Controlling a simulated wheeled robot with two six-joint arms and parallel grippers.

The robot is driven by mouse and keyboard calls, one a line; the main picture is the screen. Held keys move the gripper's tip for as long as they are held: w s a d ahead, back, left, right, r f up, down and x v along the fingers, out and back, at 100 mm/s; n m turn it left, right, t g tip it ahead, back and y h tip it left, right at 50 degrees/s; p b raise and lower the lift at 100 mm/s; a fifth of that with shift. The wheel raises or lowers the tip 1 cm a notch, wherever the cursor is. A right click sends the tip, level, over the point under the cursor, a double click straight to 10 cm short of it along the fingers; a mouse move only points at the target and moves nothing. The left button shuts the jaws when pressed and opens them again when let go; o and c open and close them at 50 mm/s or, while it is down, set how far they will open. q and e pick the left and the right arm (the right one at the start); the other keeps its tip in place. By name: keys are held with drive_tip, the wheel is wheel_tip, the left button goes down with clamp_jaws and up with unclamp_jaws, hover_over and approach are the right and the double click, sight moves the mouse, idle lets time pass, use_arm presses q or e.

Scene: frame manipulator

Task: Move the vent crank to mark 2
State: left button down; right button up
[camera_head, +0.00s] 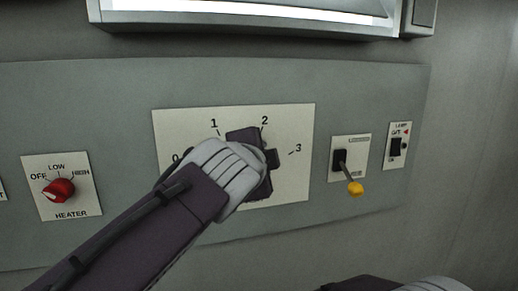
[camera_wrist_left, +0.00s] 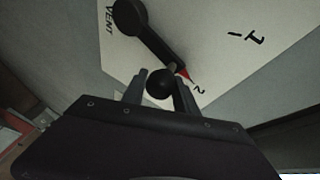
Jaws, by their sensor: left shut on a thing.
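The vent crank (camera_wrist_left: 150,35) is a black arm with a round hub, a red pointer tip and a dark ball knob (camera_wrist_left: 161,84). My left gripper (camera_wrist_left: 160,80) is shut on the knob, one finger on each side. In the wrist view the red tip points at mark 2 (camera_wrist_left: 199,90), close beside it. In the head view my left gripper (camera_head: 262,160) is over the white vent plate (camera_head: 292,130) and hides most of the crank. Marks 1 (camera_head: 214,124), 2 (camera_head: 264,121) and 3 (camera_head: 298,148) show there; 0 is partly covered.
A red heater knob (camera_head: 59,190) sits left of the vent plate. A yellow-tipped lever (camera_head: 355,188) and a lamp switch (camera_head: 397,148) are to the right. A bright-edged frame (camera_head: 260,14) is above the grey panel. Part of my right arm shows at bottom right.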

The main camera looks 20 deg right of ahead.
use_arm(q)
drive_tip(key=shift+d+f, duration=0.1)
drive_tip(key=shift+f, duration=0.15)
drive_tip(key=c, duration=1)
unclamp_jaws()
drive_tip(key=shift+o, duration=0.2)
drive_tip(key=shift+r, duration=0.1)
